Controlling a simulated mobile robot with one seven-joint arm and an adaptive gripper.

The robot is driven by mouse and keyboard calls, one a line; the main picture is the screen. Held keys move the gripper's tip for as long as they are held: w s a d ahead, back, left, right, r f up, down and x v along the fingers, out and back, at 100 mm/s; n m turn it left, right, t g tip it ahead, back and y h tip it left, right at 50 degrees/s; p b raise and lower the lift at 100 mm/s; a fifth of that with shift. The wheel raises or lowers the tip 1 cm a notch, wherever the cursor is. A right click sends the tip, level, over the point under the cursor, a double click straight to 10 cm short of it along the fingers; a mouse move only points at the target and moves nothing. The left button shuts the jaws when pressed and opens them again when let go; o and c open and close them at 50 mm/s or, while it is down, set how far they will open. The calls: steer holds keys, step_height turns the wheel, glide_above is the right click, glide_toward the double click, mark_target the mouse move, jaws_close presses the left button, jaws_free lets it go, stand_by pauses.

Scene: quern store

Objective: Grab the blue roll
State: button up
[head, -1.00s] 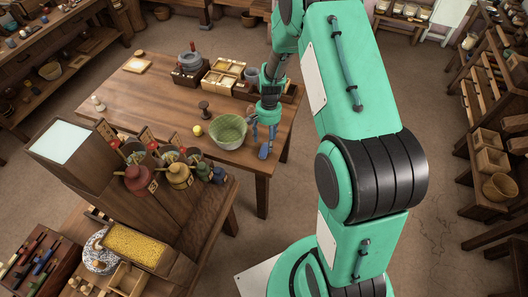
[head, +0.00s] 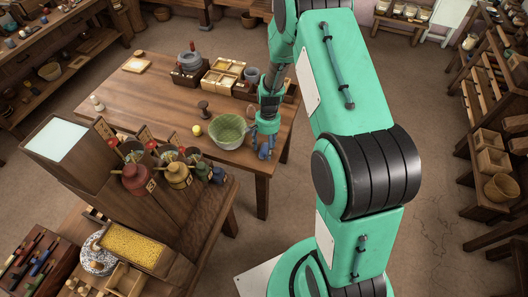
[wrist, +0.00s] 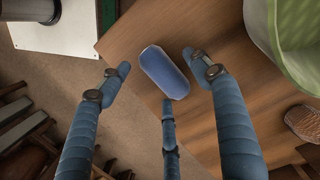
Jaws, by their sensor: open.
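The blue roll (wrist: 164,72) lies on the wooden table (wrist: 215,95) near its edge, a rounded blue cylinder seen from above in the wrist view. My gripper (wrist: 157,68) is open with its blue jointed fingers spread around the roll in the picture. One finger is to its left, one to its right and one below it. I see no finger clearly touching it. In the head view my gripper (head: 266,152) is over the table's front right corner, and I cannot tell the roll apart from the blue fingers there.
A green bowl (head: 229,130) stands just left of my gripper; its rim also shows in the wrist view (wrist: 290,45). A yellow ball (head: 196,130) and a dark spool-like object (head: 204,108) stand farther left. Boxes (head: 222,78) stand behind. Beyond the table edge is open floor.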

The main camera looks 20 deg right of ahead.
mark_target(266, 151)
stand_by(0.4)
steer(key=c, duration=1.1)
steer(key=shift+r, duration=0.1)
steer(key=shift+r, duration=0.5)
steer(key=r, duration=0.1)
steer(key=r+p, duration=0.1)
steer(key=shift+s+r, duration=0.3)
steer(key=shift+s, duration=0.1)
steer(key=s+a, duration=0.1)
steer(key=s, duration=0.4)
steer(key=s+a+r+p, duration=0.1)
steer(key=s, duration=0.4)
steer(key=s+p, duration=0.1)
steer(key=s, duration=0.4)
steer(key=shift+a+r, duration=0.15)
steer(key=shift+a, duration=0.25)
